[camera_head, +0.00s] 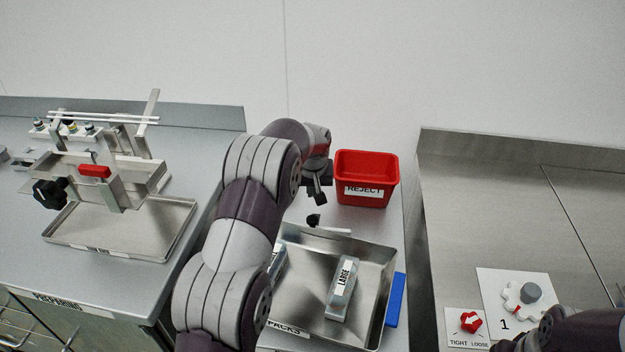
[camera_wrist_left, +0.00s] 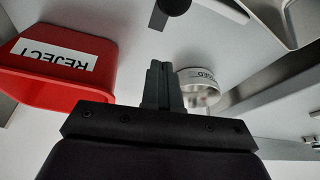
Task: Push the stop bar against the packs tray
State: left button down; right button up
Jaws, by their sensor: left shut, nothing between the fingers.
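The packs tray (camera_head: 388,262) is a shallow metal tray in the head view, labelled PACKS at its near edge. A pack marked LARGE (camera_head: 342,288) lies in it, and another pack at its left is partly hidden by my left arm. A thin pale bar (camera_head: 335,231) with a black knob (camera_head: 313,220), apparently the stop bar, is at the tray's far side; contact is unclear. My left gripper (camera_head: 320,196) is shut and empty, beyond the bar and left of the red bin. Its closed fingers (camera_wrist_left: 162,82) show in the left wrist view. My right arm shows at the lower right; its fingers are unclear.
The red REJECT bin (camera_head: 367,180) stands close to the left gripper. A round metal cup (camera_wrist_left: 200,90) shows beside the fingers in the left wrist view. A rack fixture (camera_head: 100,175) and an empty tray (camera_head: 150,235) stand left. A blue block (camera_head: 396,299) lies right of the packs tray.

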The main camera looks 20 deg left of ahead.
pick_arm(q)
jog(key=shift+x, duration=0.95)
jog(key=s, duration=0.2)
jog(key=s+d, duration=0.1)
jog(key=shift+d+f, duration=0.15)
jog(key=shift+f, duration=0.25)
jog(key=shift+s+d, duration=0.15)
jog(key=shift+s, duration=0.2)
jog(key=shift+w+f, duration=0.1)
